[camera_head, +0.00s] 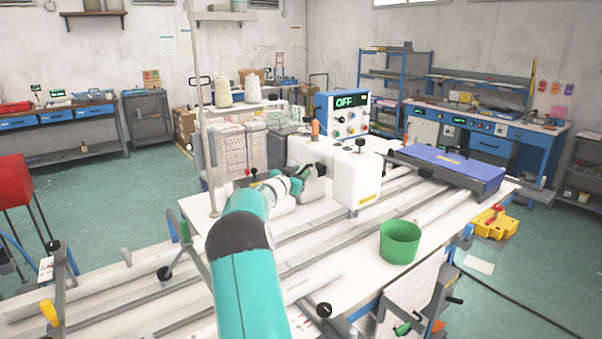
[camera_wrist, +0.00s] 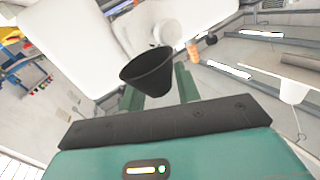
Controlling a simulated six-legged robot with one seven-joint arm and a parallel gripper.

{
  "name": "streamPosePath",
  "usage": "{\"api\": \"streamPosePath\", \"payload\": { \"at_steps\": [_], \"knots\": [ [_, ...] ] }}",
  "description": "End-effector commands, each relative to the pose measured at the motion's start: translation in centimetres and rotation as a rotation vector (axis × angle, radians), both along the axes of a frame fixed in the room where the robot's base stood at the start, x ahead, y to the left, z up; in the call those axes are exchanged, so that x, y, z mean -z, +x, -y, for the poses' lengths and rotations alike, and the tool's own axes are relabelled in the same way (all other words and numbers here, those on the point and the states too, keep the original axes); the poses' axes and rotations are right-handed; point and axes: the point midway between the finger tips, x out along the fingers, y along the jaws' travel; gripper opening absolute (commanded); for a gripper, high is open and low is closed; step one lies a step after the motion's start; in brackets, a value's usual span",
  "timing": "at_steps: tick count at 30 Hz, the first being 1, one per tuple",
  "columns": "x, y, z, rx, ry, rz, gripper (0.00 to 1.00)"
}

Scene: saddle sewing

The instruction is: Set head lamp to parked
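A black cone-shaped shade (camera_wrist: 148,73), which looks like the head lamp, sits right before my gripper in the wrist view. Its wide rim faces up and left, and its narrow end lies between my fingers. My gripper (camera_wrist: 157,82) has its two green fingers apart, with a gap visible beside the cone; no firm grip on it shows. The white sewing machine head (camera_head: 354,181) stands on the table in the head view. My teal arm reaches to its left side, where small dark parts at the wrist hide the lamp. Whether the lamp is lit cannot be told.
A blue control box (camera_head: 341,114) reading OFF stands behind the machine. A green bin (camera_head: 399,242) is at the table's front right, and a blue-topped pad (camera_head: 445,166) lies at right. Thread cones (camera_head: 252,89) stand behind. Long white rails (camera_head: 300,240) cross the table.

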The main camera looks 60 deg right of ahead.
Motion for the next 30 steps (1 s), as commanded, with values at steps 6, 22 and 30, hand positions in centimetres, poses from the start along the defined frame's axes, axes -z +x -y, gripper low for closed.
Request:
{"api": "streamPosePath", "payload": {
  "at_steps": [6,22,30],
  "knots": [
    [0.01,-0.05,0.92,-0.001,0.001,0.001,0.33],
    [-0.02,-0.04,0.87,-0.002,0.001,0.001,0.0],
    [-0.06,-0.09,0.82,-0.028,0.0,0.001,0.0]
  ]
}}
